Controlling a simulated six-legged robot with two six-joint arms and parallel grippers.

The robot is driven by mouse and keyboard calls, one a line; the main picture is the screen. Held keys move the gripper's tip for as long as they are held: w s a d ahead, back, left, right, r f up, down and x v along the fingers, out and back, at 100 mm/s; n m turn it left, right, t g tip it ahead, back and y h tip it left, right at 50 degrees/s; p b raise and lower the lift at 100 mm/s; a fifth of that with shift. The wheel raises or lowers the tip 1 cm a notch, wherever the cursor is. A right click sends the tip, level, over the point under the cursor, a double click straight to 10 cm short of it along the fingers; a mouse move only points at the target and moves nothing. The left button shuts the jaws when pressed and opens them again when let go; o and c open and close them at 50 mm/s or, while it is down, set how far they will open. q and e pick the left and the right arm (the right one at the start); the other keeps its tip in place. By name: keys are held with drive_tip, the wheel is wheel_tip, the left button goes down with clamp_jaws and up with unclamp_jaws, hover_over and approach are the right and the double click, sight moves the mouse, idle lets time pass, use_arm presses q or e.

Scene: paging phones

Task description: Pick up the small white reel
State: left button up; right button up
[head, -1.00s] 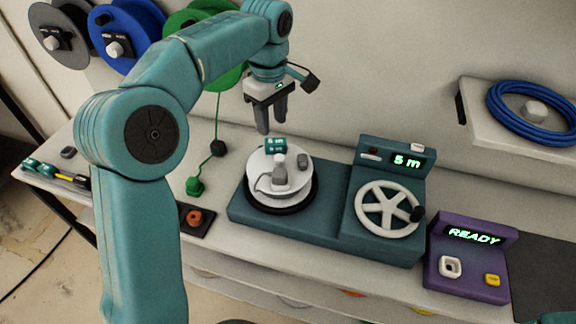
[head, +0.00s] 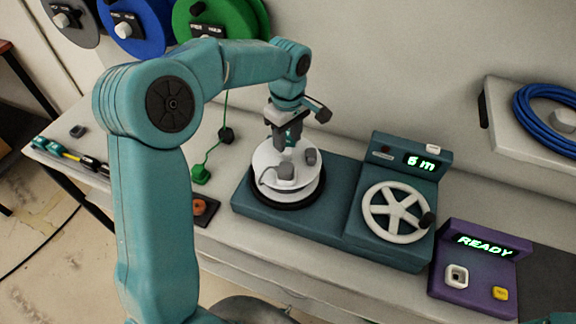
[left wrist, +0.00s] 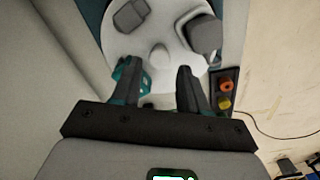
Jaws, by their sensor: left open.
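The small white reel (head: 268,163) sits on the round black-rimmed turntable of the teal winding machine (head: 335,215). It has a pale hub and dark grey clips on its top face. My left gripper (head: 288,148) is right above the reel, pointing down, with its fingers at about the hub. In the left wrist view the open fingers (left wrist: 158,75) stand either side of the reel's pale central knob (left wrist: 159,56), and the reel's top face (left wrist: 160,20) fills the upper middle. I cannot tell whether the fingers touch it. My right gripper is not in view.
A blue cable coil (head: 550,120) lies on a raised shelf. Coloured wall spools (head: 215,20) hang behind my left arm.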

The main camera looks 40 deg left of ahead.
sight(287, 150)
use_arm(q)
drive_tip(key=shift+s+a+f, duration=0.1)
drive_tip(key=shift+f, duration=0.15)
wheel_tip(287, 150, down, 5)
drive_tip(key=shift+r+p, duration=0.1)
drive_tip(key=shift+p, duration=0.6)
drive_tip(key=shift+f, duration=0.25)
clamp_jaws()
drive_tip(key=shift+w+r, duration=0.15)
drive_tip(key=shift+w, duration=0.05)
